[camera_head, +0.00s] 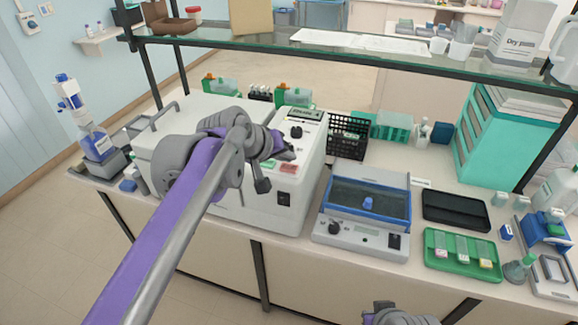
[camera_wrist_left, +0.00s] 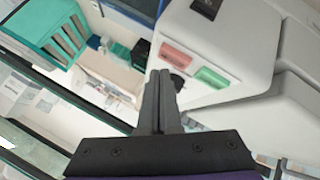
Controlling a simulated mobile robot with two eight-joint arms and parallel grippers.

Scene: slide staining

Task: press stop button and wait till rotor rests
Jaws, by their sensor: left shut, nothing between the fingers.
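The white machine (camera_head: 313,140) has a sloped front panel with a red button (camera_head: 290,168), a green button (camera_head: 268,163), a black knob (camera_head: 296,131) and a small display (camera_head: 305,114). I take the red one as the stop button; it also shows in the left wrist view (camera_wrist_left: 185,53), beside the green one (camera_wrist_left: 212,77). My left gripper (camera_head: 288,152) is shut and empty, close to the panel near the buttons. In the left wrist view its fingertips (camera_wrist_left: 160,73) appear beside the red button; contact cannot be told. No rotor is visible. My right gripper (camera_head: 383,308) is partly cut off at the bottom edge.
A blue-framed device with a clear lid (camera_head: 340,220) stands right of the machine. A black tray (camera_head: 456,211) and a green slide tray (camera_head: 436,262) lie further right. A black basket (camera_head: 346,142) stands behind. A glass shelf (camera_head: 330,53) spans above the bench.

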